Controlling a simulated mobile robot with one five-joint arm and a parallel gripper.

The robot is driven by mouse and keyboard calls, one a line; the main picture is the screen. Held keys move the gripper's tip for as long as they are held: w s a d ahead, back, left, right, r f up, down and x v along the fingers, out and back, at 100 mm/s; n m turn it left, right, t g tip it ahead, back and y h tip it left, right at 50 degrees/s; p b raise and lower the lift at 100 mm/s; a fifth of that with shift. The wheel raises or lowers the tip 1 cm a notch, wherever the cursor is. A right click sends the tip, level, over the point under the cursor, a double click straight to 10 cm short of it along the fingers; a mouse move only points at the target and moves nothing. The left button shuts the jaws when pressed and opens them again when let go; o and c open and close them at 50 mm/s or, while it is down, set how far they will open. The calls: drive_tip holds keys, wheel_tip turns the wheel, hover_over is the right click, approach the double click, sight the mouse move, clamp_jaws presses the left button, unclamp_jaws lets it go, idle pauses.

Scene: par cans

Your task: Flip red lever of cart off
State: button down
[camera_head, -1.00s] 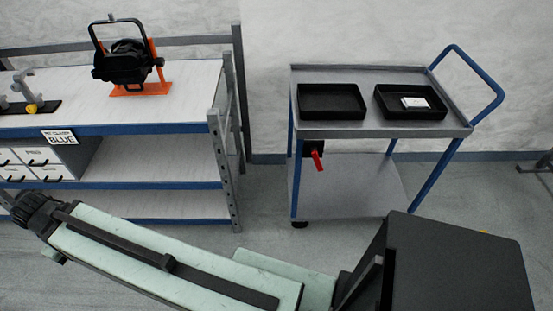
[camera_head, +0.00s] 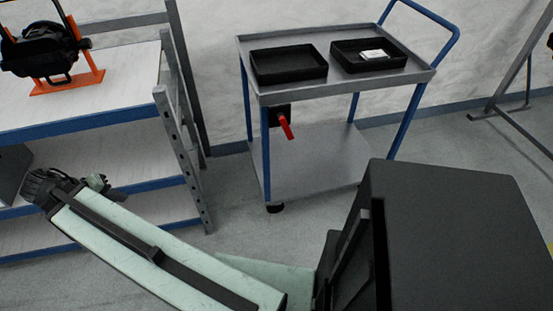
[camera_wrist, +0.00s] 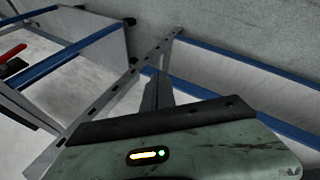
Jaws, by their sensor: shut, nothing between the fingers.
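The cart (camera_head: 320,92) is grey with blue legs and stands in the middle of the head view. Its red lever (camera_head: 285,127) hangs from a black mount under the top tray, pointing down and slightly right. The lever also shows at the left edge of the wrist view (camera_wrist: 12,52), partly cut off. My gripper (camera_wrist: 160,78) is shut and empty in the wrist view, pointing toward the rack, with the lever well off to its left. In the head view my gripper is small and partly hidden behind my arm, by the shelf, apart from the cart.
A rack (camera_head: 180,130) with blue-edged shelves stands left of the cart. A black lamp (camera_head: 45,50) on an orange stand sits on its top shelf. Two black trays (camera_head: 288,78) lie on the cart. Open floor lies between rack and cart; a metal frame stands at right.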

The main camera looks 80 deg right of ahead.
drive_tip(key=s+d+f+m+g+h+b, duration=0.25)
drive_tip(key=s+d+f+m+b, duration=0.2)
drive_tip(key=s+d+b, duration=0.4)
drive_tip(key=s+d+f+m+g+h+b, duration=0.25)
drive_tip(key=s+d+m+b, duration=0.25)
drive_tip(key=d, duration=0.6)
drive_tip(key=s+d+m+g+b, duration=0.3)
drive_tip(key=s+m+g+b, duration=0.1)
drive_tip(key=s+b, duration=0.1)
drive_tip(key=s+d+m+g+y+b, duration=0.1)
drive_tip(key=s+d+m+g+b, duration=0.2)
drive_tip(key=s+b, duration=0.3)
drive_tip(key=s+d+r+m+g+b, duration=0.1)
drive_tip(key=s+d+m+g+b, duration=0.2)
drive_tip(key=s+m+g+b, duration=0.2)
drive_tip(key=shift+s+d+m+y, duration=0.35)
drive_tip(key=shift+s+m, duration=0.2)
drive_tip(key=shift+s, duration=0.7)
drive_tip(key=p, duration=0.5)
approach(286, 127)
drive_tip(key=s+d+f, duration=0.2)
drive_tip(key=s+d, duration=0.2)
drive_tip(key=s, duration=0.2)
drive_tip(key=shift+w+f, duration=0.15)
drive_tip(key=shift+f, duration=0.1)
